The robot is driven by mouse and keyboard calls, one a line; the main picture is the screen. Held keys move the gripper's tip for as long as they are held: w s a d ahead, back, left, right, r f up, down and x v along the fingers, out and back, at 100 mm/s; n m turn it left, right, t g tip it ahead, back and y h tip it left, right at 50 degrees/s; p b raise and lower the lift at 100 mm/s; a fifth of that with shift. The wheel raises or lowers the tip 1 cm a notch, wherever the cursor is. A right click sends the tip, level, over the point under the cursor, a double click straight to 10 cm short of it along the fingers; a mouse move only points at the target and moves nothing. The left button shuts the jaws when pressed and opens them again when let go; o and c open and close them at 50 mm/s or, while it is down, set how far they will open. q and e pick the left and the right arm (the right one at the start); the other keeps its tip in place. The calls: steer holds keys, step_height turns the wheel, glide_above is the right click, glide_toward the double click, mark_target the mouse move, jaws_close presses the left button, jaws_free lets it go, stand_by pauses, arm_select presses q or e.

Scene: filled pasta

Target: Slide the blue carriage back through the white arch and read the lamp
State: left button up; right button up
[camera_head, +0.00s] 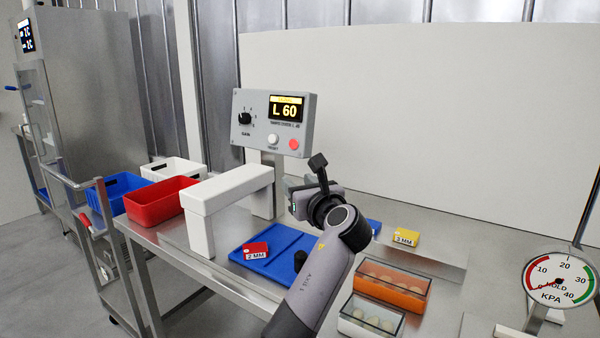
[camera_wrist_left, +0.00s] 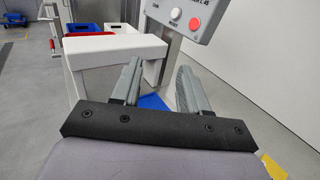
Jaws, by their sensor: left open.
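The blue carriage (camera_head: 282,237) is a flat blue tray on the steel table, to the right of and partly beside the white arch (camera_head: 238,186). A red "2 MM" block (camera_head: 256,251) and a black knob (camera_head: 300,260) are on it. A grey control box (camera_head: 245,105) stands behind the arch, showing "L 60" in yellow, with a white button and a red button. My left gripper (camera_head: 303,188) is open above the carriage, hiding part of it. In the left wrist view its fingers (camera_wrist_left: 160,85) are apart with nothing between them. My right gripper is not in view.
A red bin (camera_head: 158,203), a blue bin (camera_head: 114,187) and a white bin (camera_head: 172,168) stand left of the arch. A yellow "3 MM" block (camera_head: 406,237), an orange tray (camera_head: 392,288) and a pressure gauge (camera_head: 560,280) are to the right.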

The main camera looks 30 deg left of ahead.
arm_select(q)
step_height(320, 180, up, 3)
steer(key=shift+f, duration=0.2)
stand_by(0.4)
